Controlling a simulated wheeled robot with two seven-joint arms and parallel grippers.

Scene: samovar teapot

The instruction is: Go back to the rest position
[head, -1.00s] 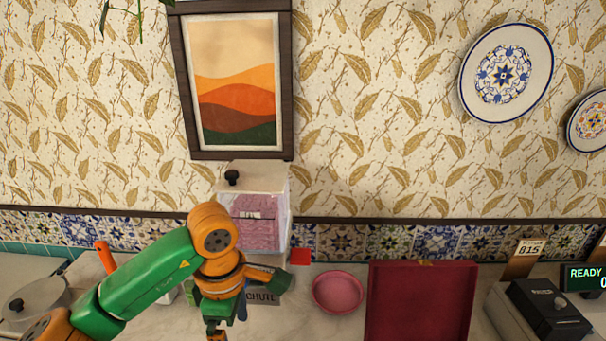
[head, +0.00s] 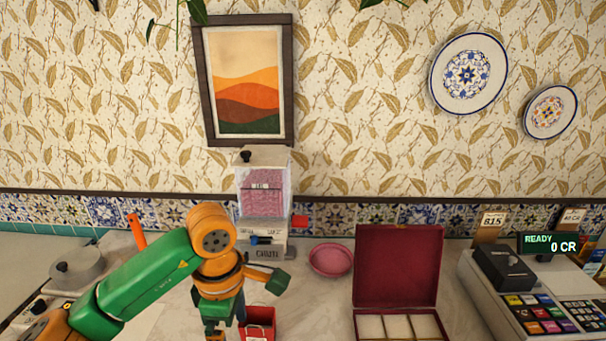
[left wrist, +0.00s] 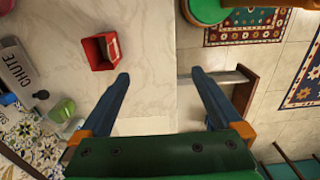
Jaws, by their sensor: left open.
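My left arm, green and orange, comes in from the left in the head view, with its gripper (head: 222,328) pointing down at the bottom edge. In the left wrist view my left gripper (left wrist: 165,85) shows two blue fingers spread apart with nothing between them. It is over the edge of the pale counter (left wrist: 150,40). A small red container (left wrist: 100,52) stands on the counter, apart from the fingers. It also shows in the head view (head: 262,322), just right of the gripper. My right gripper is in neither view.
A dispenser with pink contents (head: 263,195) and a "CHUTE" label stands behind the left arm. A pink bowl (head: 330,260), an open dark red box (head: 398,265) and a cash register (head: 530,290) stand to the right. A grey pot (head: 78,268) is at the left.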

